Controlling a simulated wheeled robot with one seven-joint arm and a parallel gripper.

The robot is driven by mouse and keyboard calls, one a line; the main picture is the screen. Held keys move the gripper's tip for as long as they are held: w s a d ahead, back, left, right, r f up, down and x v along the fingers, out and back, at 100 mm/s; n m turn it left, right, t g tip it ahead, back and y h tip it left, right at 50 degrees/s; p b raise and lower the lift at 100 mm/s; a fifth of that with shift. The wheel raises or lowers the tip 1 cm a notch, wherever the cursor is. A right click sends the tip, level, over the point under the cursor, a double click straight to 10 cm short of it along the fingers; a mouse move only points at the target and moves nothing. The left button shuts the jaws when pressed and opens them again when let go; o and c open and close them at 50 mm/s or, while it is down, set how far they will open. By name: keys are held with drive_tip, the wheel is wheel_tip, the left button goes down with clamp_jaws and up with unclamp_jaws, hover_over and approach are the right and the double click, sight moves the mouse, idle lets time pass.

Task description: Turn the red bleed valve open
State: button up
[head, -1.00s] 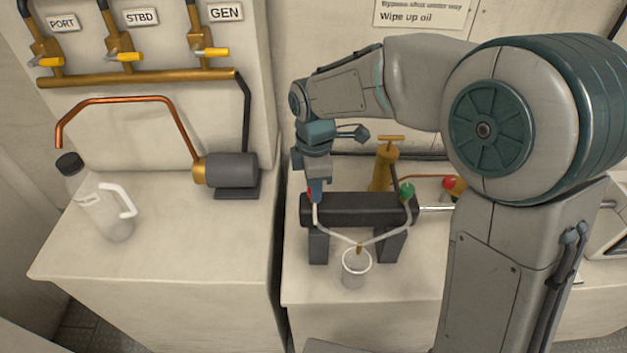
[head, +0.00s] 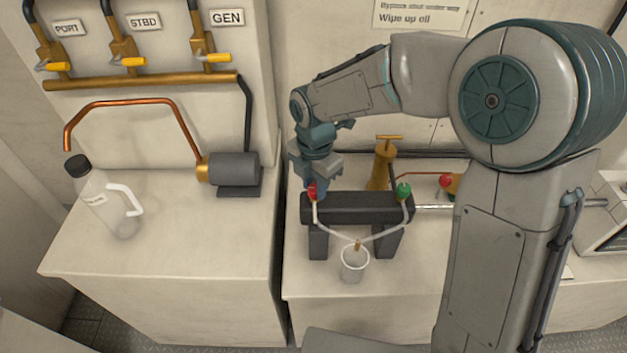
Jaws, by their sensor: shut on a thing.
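The red bleed valve (head: 312,191) is a small red knob on the left end of the dark horizontal cylinder (head: 355,208). My gripper (head: 309,192) is at this knob, coming down from above, and is shut on it. The fingers partly hide the knob and its far side. A green knob (head: 403,191) sits on the right end of the same cylinder. Pale tubes run from both ends down to a clear cup (head: 354,263) in front of the cylinder. How far the red knob is turned cannot be told.
A brass valve with a T-handle (head: 386,163) stands behind the cylinder. Another red knob (head: 446,181) is further right, close to my arm. A clear jug (head: 108,208) and a grey pump (head: 234,171) stand on the left counter. A gap separates the counters.

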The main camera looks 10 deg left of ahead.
sight(314, 188)
idle(0.4)
drive_tip(key=o, duration=1)
drive_tip(key=shift+c, duration=0.2)
wheel_tip(314, 188, up, 14)
drive_tip(key=shift+f, duration=0.1)
